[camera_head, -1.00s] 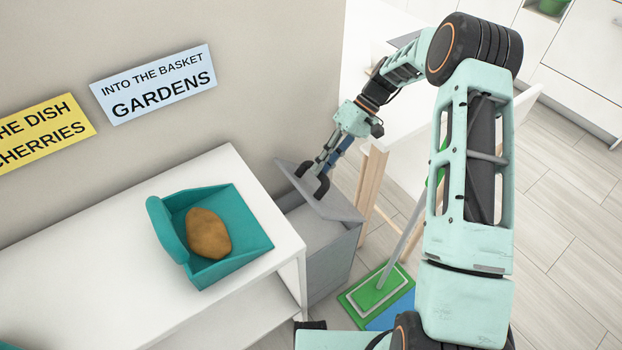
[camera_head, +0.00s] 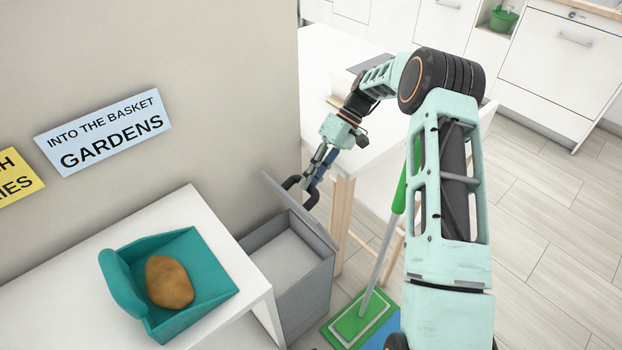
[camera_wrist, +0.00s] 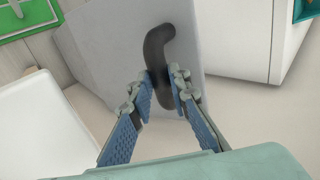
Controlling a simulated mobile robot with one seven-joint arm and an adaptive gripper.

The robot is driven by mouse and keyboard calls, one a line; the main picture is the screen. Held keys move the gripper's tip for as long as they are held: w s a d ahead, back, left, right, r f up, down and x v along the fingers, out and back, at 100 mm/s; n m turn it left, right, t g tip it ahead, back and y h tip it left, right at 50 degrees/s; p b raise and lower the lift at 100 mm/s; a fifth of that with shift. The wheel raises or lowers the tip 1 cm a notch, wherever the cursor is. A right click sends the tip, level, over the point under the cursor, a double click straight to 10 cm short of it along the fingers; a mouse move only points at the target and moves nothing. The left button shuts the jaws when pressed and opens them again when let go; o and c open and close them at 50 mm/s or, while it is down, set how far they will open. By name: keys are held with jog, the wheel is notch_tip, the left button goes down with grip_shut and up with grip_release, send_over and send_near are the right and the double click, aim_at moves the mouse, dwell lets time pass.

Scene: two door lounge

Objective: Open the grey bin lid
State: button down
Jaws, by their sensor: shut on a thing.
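The grey bin (camera_head: 307,287) stands between the white bench and the wooden-legged table in the head view. Its grey lid (camera_head: 318,228) is raised and tilted up steeply, and the pale inside of the bin shows. The lid's dark curved handle (camera_head: 291,182) is on its upper part. My gripper (camera_head: 311,184) is shut on this handle. In the wrist view, the blue-padded fingers of my gripper (camera_wrist: 162,90) close on the dark handle (camera_wrist: 157,50) from both sides, with the grey lid (camera_wrist: 110,45) behind it.
A white bench (camera_head: 225,235) at left carries a teal scoop-like tray (camera_head: 210,262) with a brown potato-like lump (camera_head: 168,282). A white table (camera_head: 335,80) stands behind the arm. A green-handled mop (camera_head: 385,240) stands right of the bin. Open floor (camera_head: 540,220) lies at the right.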

jog(key=shift+s+d+f, duration=0.1)
jog(key=shift+d+f, duration=0.35)
jog(key=shift+f, duration=0.35)
jog(key=c, duration=2.2)
grip_release()
jog(key=o, duration=0.4)
jog(key=shift+f, duration=0.15)
jog(key=v, duration=1.2)
jog(key=shift+a, duration=0.25)
jog(key=shift+c, duration=0.4)
